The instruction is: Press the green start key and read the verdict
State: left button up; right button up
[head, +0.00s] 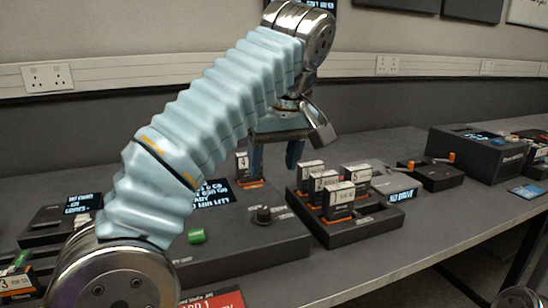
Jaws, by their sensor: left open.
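The green start key (196,236) sits on the front left of a dark console (282,246). The console's display (214,193) shows pale text, partly hidden by my left arm; I can make out "READY" and a line ending in "LITY", and no clear verdict. A block marked 4 (243,166) with an orange base stands at the console's back. My left gripper (275,166) is open and empty, pointing down above the back of the console, behind and right of the key. Its fingers are apart. My right gripper does not show.
A dark tray (345,236) with several numbered blocks stands right of the console. Beyond it are a "NO DRIVE" display (402,195) and a dark box (478,153). Another small screen (83,203) is at left. A red card (213,301) lies in front.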

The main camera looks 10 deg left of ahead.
aim_at(196, 235)
jog(key=k, duration=1)
